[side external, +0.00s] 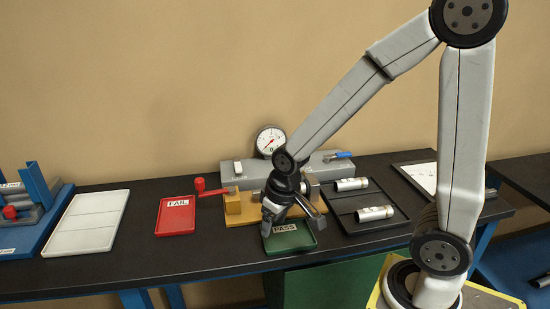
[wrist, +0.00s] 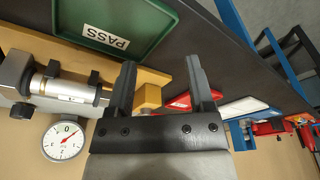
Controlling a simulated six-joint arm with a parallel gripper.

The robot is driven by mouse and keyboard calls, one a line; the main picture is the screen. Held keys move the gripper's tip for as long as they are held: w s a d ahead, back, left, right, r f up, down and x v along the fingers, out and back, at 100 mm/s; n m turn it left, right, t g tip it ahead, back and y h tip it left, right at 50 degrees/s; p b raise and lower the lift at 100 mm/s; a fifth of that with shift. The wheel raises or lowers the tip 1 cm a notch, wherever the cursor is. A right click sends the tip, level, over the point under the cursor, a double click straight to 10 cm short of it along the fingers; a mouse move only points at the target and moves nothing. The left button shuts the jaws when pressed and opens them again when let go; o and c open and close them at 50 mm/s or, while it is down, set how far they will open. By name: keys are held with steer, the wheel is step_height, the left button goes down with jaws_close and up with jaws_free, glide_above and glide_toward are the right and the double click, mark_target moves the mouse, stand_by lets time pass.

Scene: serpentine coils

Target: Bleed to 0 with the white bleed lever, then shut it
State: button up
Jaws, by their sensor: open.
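The white bleed lever (side external: 238,168) is at the left end of the long grey block (side external: 255,173) at the back of the bench. It is too small to tell its setting. A round white gauge (side external: 270,140) stands behind the block. The gauge also shows in the wrist view (wrist: 64,138), with a reddish needle near the 0 mark; its exact reading is unclear. My gripper (side external: 293,218) is open and empty, pointing down over the green PASS tray, in front of the block and apart from the lever. In the wrist view its fingers (wrist: 160,65) are spread. The lever is not identifiable there.
A yellow fixture (side external: 232,204) holds a metal cylinder (wrist: 60,85), beside a red handle (side external: 200,185). The green PASS tray (side external: 290,247), red FAIL tray (side external: 175,216) and black tray of cylinders (side external: 372,222) lie around. A blue lever (side external: 338,155) is on the block's right.

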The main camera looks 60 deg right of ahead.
steer(key=w+d+r+m+g, duration=0.1)
steer(key=w+d+r+m, duration=0.15)
steer(key=w, duration=0.45)
steer(key=w+d+r+m, duration=0.1)
steer(key=w+d, duration=0.2)
steer(key=w, duration=0.3)
steer(key=m+g, duration=0.1)
steer(key=m, duration=0.3)
glide_toward(238, 166)
steer(key=shift+s+a+f, duration=0.2)
steer(key=shift+a+f, duration=0.3)
steer(key=shift+a, duration=0.1)
steer(key=shift+w+d+r+m, duration=0.15)
steer(key=shift+w+d+m, duration=0.2)
steer(key=shift+d, duration=0.2)
steer(key=shift+s, duration=0.1)
steer(key=shift+f, duration=3.95)
jaws_close()
steer(key=shift+r, duration=0.1)
